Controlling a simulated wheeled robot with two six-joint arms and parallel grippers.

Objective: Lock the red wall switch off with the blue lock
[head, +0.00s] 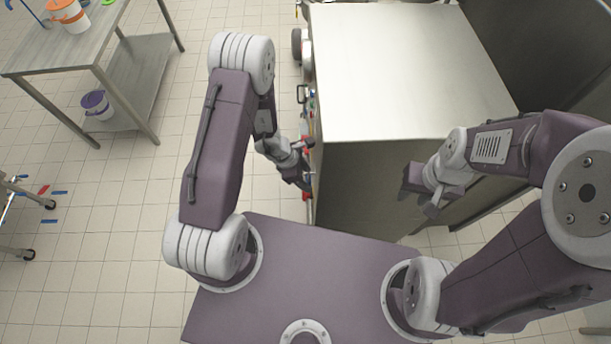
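My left gripper (298,176) points down beside the left side face of a large steel cabinet. Small red parts (308,143) show on that face near the gripper; I cannot tell whether one is the red wall switch. A small blue patch shows close to the gripper's tips; I cannot tell whether it is the blue lock or whether it is held. My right gripper (428,198) hangs in front of the cabinet's near face, away from these parts. The finger gaps of both grippers are too small or too hidden to read.
The steel cabinet (400,70) fills the middle and right. A steel table (60,50) at upper left carries an orange-and-white bucket (68,14); a purple-lidded bucket (97,104) sits on its lower shelf. The tiled floor at left is mostly clear.

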